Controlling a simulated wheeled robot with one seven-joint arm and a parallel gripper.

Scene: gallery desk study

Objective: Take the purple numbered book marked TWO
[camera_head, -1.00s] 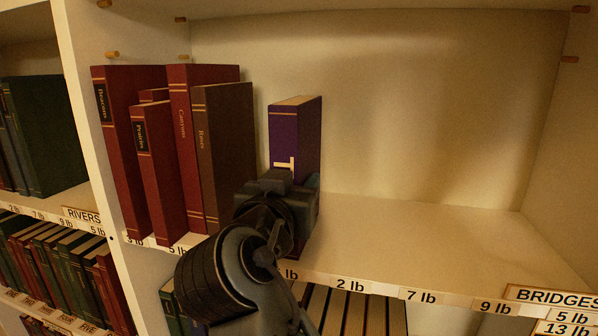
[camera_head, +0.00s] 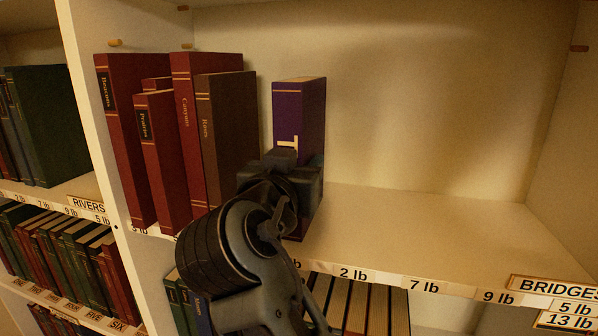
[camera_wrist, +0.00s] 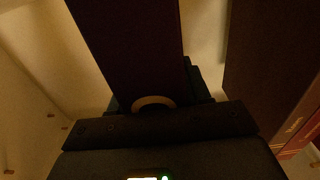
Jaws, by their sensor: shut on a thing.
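A purple book (camera_head: 299,105) stands upright on the upper middle shelf, just right of a brown book (camera_head: 228,125). Its spine has gold lines near the top and a pale mark partly covered by my gripper. I cannot read a number on it. My gripper (camera_head: 288,172) is shut on the purple book around its lower half. In the wrist view the book (camera_wrist: 130,45) rises dark between the jaws, with a pale curved mark at its base. The book's lower end is mostly hidden behind my gripper and arm.
Red books (camera_head: 120,130) stand left of the brown book. The shelf (camera_head: 420,225) to the right of the purple book is bare. Weight labels run along its edge, with a BRIDGES sign (camera_head: 555,288) at right. More books fill the shelves at left and below.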

